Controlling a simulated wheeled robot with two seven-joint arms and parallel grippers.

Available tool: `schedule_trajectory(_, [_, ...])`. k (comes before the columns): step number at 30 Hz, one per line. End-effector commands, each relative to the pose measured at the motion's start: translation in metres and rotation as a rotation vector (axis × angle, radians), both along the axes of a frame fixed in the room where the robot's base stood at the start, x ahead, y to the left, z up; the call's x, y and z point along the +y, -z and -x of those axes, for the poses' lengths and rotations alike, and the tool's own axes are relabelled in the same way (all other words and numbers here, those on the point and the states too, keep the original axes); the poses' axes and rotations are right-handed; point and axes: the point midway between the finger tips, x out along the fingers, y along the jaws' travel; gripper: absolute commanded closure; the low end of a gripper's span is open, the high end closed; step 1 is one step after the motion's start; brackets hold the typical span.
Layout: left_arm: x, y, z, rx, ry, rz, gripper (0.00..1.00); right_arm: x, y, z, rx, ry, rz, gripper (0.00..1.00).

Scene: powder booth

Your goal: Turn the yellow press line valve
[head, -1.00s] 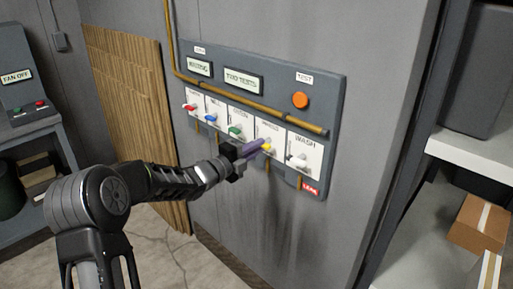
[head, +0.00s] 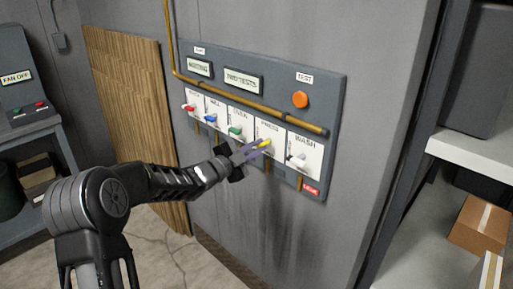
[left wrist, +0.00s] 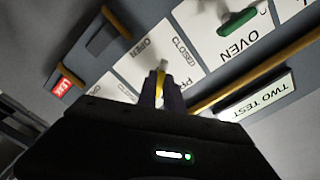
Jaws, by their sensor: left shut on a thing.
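The yellow press line valve (head: 265,143) sits on the white PRESS plate of the wall panel, between the green OVEN valve and the WASH valve. My left gripper (head: 256,149) reaches it from the left, with its purple fingers on either side of the yellow handle. In the left wrist view the yellow handle (left wrist: 160,85) shows between the two fingertips, and the gripper is shut on it. The words OPEN and CLOSED show on the plate beside it. The fingers hide part of the handle. My right gripper is not in view.
Red (head: 189,107), blue (head: 211,118) and green (head: 235,131) valves stand left of it, and a pale WASH valve (head: 297,160) right. A brass pipe (head: 250,101) runs above, with an orange button (head: 300,100) higher. Shelves with a cardboard box (head: 478,224) are at right.

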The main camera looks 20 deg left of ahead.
Motion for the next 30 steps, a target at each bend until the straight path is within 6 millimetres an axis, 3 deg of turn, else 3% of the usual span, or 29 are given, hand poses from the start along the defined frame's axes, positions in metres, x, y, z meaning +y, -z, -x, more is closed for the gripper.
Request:
schedule_trajectory(21, [0.001, 0.000, 0.000, 0.252, -0.002, 0.626, 1.00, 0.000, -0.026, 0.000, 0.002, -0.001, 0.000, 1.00])
schedule_trajectory(30, [0.001, 0.001, 0.000, 0.322, -0.002, 0.805, 1.00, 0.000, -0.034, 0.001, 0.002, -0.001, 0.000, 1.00])
